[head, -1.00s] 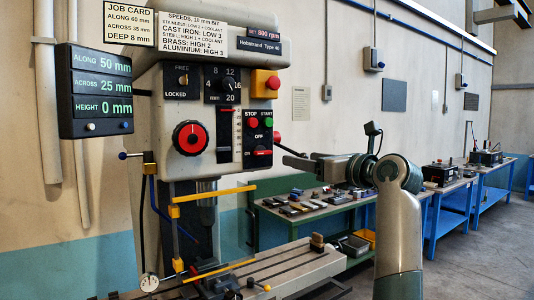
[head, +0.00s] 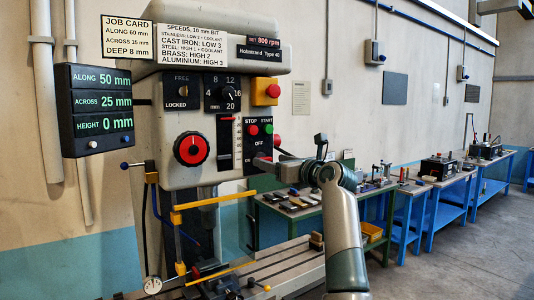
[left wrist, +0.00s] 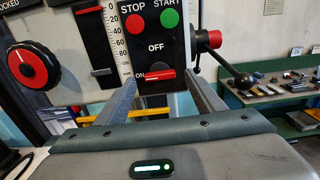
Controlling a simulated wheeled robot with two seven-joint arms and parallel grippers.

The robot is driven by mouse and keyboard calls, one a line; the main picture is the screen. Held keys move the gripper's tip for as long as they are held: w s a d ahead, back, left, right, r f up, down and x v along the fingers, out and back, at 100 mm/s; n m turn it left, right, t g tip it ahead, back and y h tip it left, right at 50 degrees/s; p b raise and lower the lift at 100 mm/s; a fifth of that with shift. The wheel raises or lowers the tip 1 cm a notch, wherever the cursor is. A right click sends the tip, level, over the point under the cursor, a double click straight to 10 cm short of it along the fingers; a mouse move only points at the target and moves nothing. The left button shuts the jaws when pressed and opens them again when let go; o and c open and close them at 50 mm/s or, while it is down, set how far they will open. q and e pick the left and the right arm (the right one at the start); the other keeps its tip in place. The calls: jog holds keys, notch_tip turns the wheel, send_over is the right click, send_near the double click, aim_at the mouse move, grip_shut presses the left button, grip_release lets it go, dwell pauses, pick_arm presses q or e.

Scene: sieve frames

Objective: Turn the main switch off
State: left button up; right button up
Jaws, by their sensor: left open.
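The main switch is a red handle (left wrist: 157,76) low on the black panel (left wrist: 153,28) of the drill press, at the ON mark and below the word OFF. In the head view my left gripper (head: 262,163) is in front of the lower part of this panel (head: 258,133) and hides the handle. In the left wrist view the open fingers of my left gripper (left wrist: 160,84) stand on either side of the handle, with empty space between. I cannot tell whether a finger touches it. My right gripper is not in view.
Just above are a red STOP button (left wrist: 135,23) and a green START button (left wrist: 169,18). To the right a feed lever with a black ball (left wrist: 243,80) sticks out from a red hub (left wrist: 214,38). A green bench (head: 290,214) with parts stands behind my arm.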

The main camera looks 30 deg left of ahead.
pick_arm(q)
jog(key=shift+p+x, duration=0.55)
jog(key=shift+x, duration=1.2)
jog(key=shift+s, duration=0.1)
jog(key=c, duration=1)
jog(key=shift+c, duration=0.2)
